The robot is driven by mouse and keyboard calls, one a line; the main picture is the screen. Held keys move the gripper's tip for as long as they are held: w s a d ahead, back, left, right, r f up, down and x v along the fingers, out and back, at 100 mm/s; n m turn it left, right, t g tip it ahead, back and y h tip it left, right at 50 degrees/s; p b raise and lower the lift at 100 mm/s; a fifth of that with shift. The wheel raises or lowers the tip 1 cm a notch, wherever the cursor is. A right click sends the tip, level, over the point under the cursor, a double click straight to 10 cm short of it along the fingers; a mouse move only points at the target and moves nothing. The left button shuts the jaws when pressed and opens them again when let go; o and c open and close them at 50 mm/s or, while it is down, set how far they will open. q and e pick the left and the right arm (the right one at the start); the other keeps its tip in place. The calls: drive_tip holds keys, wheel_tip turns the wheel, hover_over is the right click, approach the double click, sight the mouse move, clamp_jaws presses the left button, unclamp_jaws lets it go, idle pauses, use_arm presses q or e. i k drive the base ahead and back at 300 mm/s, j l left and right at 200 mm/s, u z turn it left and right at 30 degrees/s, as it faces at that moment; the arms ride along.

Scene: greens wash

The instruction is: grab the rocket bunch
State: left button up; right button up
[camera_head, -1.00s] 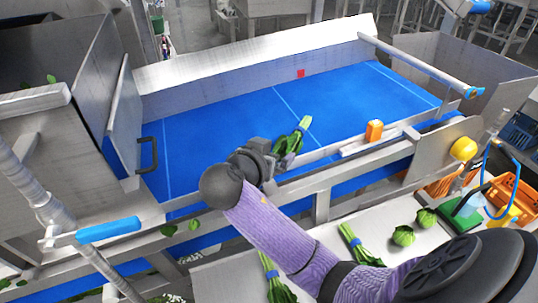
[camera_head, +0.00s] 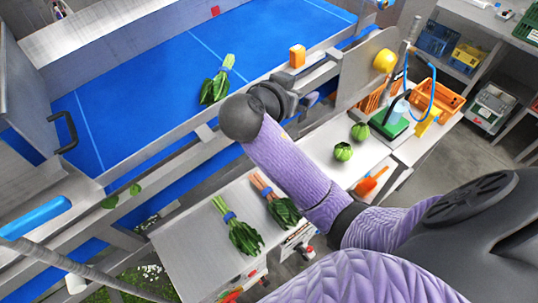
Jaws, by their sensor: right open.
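Several tied leafy bunches are in view, and I cannot tell for sure which is the rocket. One green bunch (camera_head: 216,82) with a blue band lies on the blue belt. A second green bunch (camera_head: 238,228), with pale stems and a blue band, lies on the lower steel table. A third bunch (camera_head: 276,203), with orange-pink stems, lies beside it, close to my forearm. My right gripper (camera_head: 304,100) is over the belt's near rail, right of the belt bunch and apart from it. It is open; its fingers are mostly hidden behind the wrist. My left gripper is not in view.
The blue belt (camera_head: 140,90) has a steel rail along its near side. An orange block (camera_head: 297,56) sits by the rail.

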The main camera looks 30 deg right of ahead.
sight(247, 239)
drive_tip(key=z, duration=0.6)
drive_tip(key=k+j+z, duration=0.25)
drive_tip(key=z, duration=0.15)
drive_tip(key=k, duration=0.1)
